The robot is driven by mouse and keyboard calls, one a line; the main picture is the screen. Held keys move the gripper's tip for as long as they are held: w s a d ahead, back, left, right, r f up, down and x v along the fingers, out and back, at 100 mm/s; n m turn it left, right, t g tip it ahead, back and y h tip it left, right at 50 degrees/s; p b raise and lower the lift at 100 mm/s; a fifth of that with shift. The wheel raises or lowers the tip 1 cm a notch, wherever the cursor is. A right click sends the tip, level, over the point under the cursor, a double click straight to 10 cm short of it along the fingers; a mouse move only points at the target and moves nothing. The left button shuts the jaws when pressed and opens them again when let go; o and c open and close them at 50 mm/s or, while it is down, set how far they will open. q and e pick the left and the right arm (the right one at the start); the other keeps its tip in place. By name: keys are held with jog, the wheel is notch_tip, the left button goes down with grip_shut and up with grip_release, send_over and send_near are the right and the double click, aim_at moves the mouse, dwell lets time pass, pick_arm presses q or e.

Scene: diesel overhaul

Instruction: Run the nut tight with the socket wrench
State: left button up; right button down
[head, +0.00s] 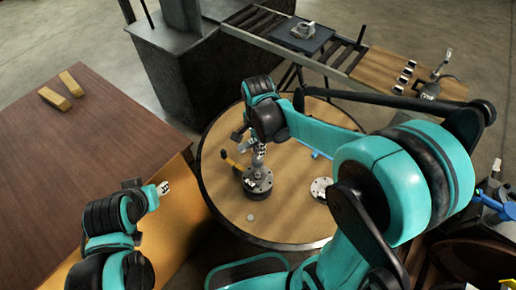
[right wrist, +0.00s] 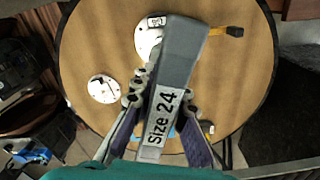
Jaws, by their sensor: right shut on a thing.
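My right gripper (head: 262,142) is over the round table, above a dark round metal part (head: 258,183). In the right wrist view its fingers (right wrist: 160,98) are shut around a grey socket wrench (right wrist: 183,55) labelled "Size 24". The wrench points down toward a round metal part (right wrist: 148,38) and covers some of it. I cannot tell whether the wrench touches it. No nut can be made out. My left gripper (head: 163,188) is beside the table's left edge, apart from the parts; its jaws are too small to read.
The round table (head: 222,205) also holds a pale metal disc (head: 320,188), a small light disc (head: 250,217) and a yellow-and-black tool (head: 232,163). A brown cabinet (head: 80,140) stands left. A roller conveyor (head: 258,22) and a wooden board (head: 385,72) lie behind.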

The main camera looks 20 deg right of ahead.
jog(key=shift+f, duration=0.1)
jog(key=s+a, duration=0.2)
jog(key=s, duration=0.4)
jog(key=shift+s+p, duration=0.35)
jog(key=shift+p, duration=0.1)
